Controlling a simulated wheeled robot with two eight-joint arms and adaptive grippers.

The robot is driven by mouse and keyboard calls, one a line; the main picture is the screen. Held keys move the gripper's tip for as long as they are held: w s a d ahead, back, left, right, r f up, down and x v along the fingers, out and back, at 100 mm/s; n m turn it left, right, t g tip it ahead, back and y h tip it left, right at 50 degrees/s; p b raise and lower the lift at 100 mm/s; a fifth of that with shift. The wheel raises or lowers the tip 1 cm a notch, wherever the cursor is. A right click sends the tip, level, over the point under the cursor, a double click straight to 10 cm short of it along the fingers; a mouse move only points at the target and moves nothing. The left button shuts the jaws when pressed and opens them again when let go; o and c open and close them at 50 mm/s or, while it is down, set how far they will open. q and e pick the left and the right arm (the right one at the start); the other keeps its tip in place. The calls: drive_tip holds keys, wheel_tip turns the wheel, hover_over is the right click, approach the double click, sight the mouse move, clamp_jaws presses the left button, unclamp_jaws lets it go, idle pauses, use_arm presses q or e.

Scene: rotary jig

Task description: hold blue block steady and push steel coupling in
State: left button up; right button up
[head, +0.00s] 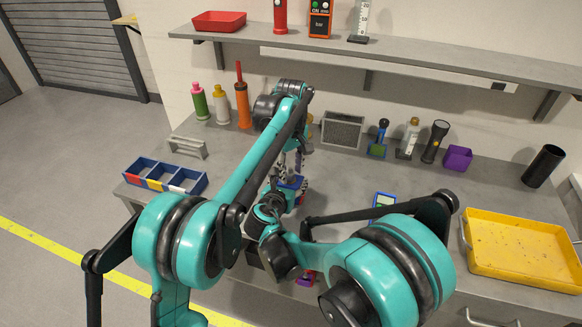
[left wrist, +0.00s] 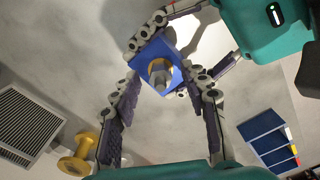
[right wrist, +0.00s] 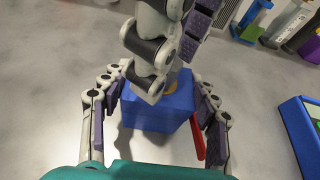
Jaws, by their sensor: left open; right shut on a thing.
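The blue block (head: 292,183) stands on the bench mid-picture in the head view, partly hidden by my arms. My right gripper (right wrist: 158,108) is shut on the blue block (right wrist: 155,115), one finger on each side. In the left wrist view the blue block (left wrist: 177,48) shows a brass-coloured ring with the steel coupling (left wrist: 160,73) in it; how deep it sits I cannot tell. My left gripper (left wrist: 165,105) is open, its fingers on either side of the coupling and apart from it. In the right wrist view its fingers hang over the block and hide most of the ring.
A red bar (right wrist: 198,142) is beside the block. A blue compartment bin (head: 152,184) stands left, a yellow tray (head: 500,275) right. Bottles, a grey box (head: 342,131) and a torch (head: 435,141) line the back. A blue-green device (head: 383,199) lies right of the block.

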sight(291, 169)
use_arm(q)
wheel_tip(291, 169, up, 12)
idle(0.5)
use_arm(e)
drive_tip(key=o, duration=1.6)
drive_tip(key=shift+o, duration=0.2)
